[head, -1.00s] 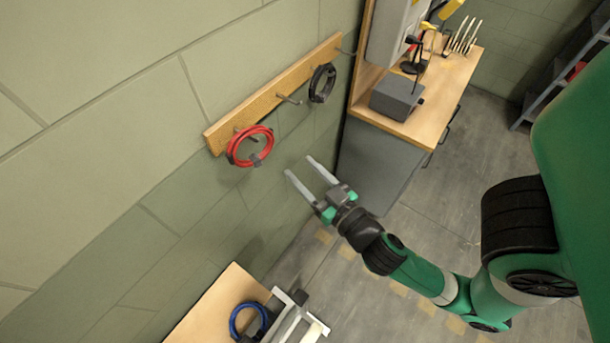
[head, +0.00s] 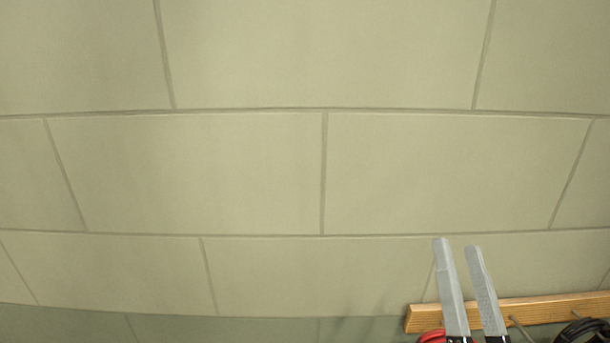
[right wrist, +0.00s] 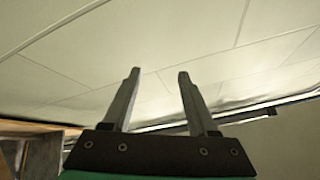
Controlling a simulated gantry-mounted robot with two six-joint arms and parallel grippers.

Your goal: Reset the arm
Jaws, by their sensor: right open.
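My right gripper (head: 458,262) shows at the lower right of the head view, its two grey fingers pointing up in front of the block wall. The fingers are apart with nothing between them. In the right wrist view the same gripper (right wrist: 158,78) is open and empty, with the pale wall beyond its fingertips. The rest of my right arm is out of the head view. My left gripper is in neither view.
A wooden rail (head: 550,307) with hooks is on the wall at the lower right. A red coil (head: 432,337) and a black coil (head: 582,331) show partly at the bottom edge. The wall (head: 240,170) is otherwise bare.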

